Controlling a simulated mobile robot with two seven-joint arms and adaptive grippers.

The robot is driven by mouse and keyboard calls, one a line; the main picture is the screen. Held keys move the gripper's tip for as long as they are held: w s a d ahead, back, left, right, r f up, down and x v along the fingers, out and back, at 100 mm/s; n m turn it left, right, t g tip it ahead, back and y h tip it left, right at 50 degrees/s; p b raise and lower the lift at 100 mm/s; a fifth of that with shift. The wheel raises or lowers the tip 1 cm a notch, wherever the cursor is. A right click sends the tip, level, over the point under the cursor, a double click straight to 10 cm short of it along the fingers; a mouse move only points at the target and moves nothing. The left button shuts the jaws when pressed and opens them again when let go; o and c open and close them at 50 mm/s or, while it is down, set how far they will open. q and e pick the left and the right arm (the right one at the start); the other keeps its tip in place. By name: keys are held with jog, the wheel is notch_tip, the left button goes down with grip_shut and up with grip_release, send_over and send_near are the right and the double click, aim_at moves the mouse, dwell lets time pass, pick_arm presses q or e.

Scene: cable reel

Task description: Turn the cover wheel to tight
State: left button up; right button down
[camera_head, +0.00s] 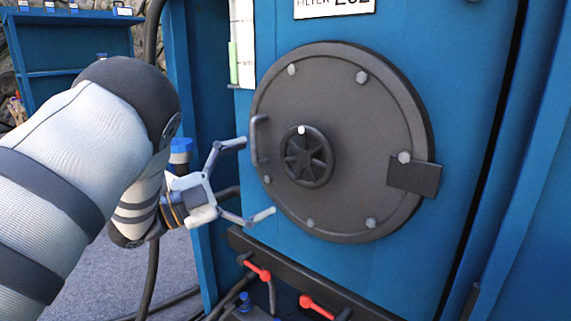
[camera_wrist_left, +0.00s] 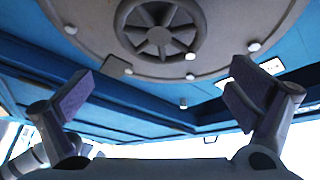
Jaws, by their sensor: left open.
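The cover wheel (camera_head: 306,156) is a small dark spoked handwheel at the middle of a round dark grey cover (camera_head: 370,110) with bolts around its rim. A white mark shows at the top of the wheel in the head view. A curved handle (camera_head: 257,140) stands on the cover left of the wheel. My left gripper (camera_head: 260,180) is open and empty, left of and apart from the wheel, its fingers pointing toward the cover. In the left wrist view the wheel (camera_wrist_left: 158,28) shows at the top, beyond the open fingers (camera_wrist_left: 158,95). My right gripper is not in view.
The cover sits on a blue cabinet (camera_head: 460,70) with a filter label (camera_head: 334,6) above. Two red-handled valves (camera_head: 258,270) are on a dark rail below. A dark plate (camera_head: 414,176) is at the cover's right edge. Black hoses (camera_head: 152,270) hang at the left.

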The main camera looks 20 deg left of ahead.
pick_arm(q)
jog(key=shift+v, duration=1.05)
jog(key=shift+r, duration=0.1)
